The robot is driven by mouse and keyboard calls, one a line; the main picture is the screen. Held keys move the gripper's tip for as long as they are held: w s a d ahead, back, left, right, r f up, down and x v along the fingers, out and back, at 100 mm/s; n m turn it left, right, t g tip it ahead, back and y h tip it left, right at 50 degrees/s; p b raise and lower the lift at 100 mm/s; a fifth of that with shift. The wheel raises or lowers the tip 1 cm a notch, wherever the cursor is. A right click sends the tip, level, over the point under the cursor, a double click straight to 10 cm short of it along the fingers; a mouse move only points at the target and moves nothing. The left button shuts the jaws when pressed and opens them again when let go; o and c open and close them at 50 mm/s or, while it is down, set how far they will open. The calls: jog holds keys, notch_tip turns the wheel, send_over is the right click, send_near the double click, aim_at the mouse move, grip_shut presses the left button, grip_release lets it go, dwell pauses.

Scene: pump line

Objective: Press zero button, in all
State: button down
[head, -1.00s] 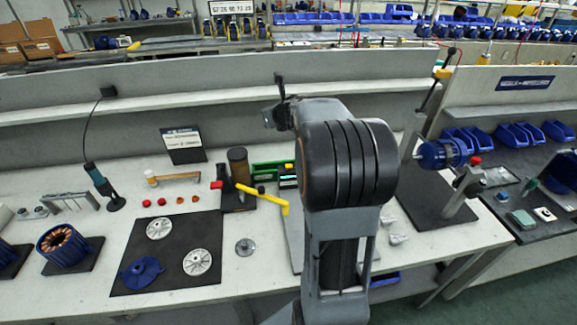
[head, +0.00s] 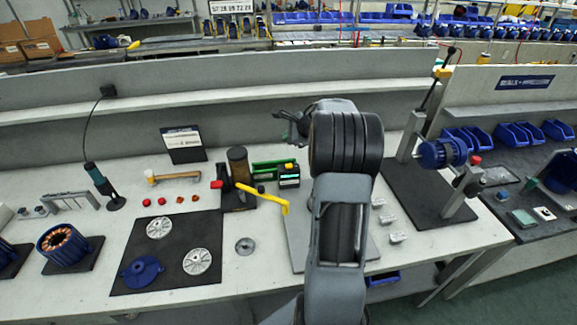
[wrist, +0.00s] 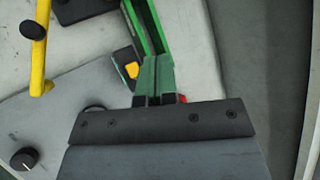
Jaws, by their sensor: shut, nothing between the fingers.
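A small device with a dark face and green parts (head: 289,178) stands on the bench behind the grey plate, with a yellow spot on top. In the wrist view a yellow button (wrist: 131,70) shows on its dark body, left of my fingertips. I cannot read any label, so I cannot confirm it is the zero button. My gripper (head: 281,117) is shut and empty, above and behind the device in the head picture. In the wrist view its closed fingers (wrist: 157,72) appear beside the device, apart from the yellow button. A red bit (wrist: 182,98) is mostly hidden behind my gripper.
A green rail (wrist: 148,22) lies by the device. A bent yellow handle (head: 264,197) reaches across in front of it, also in the wrist view (wrist: 40,50). A dark cylinder stand (head: 238,168) is to the left. Small metal blocks (head: 388,219) lie to the right.

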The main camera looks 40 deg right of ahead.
aim_at(288, 166)
jog(key=shift+f+b, duration=3.3)
jog(key=shift+f, duration=1.05)
jog(key=shift+f, duration=0.15)
jog(key=shift+f+b, duration=0.25)
jog(key=shift+b, duration=0.25)
jog(key=shift+f+b, duration=0.45)
jog(key=shift+r+p, duration=0.65)
jog(key=shift+r, duration=0.2)
jog(key=shift+r, duration=0.15)
jog(key=shift+r+p, duration=1.9)
jog(key=shift+r, duration=0.45)
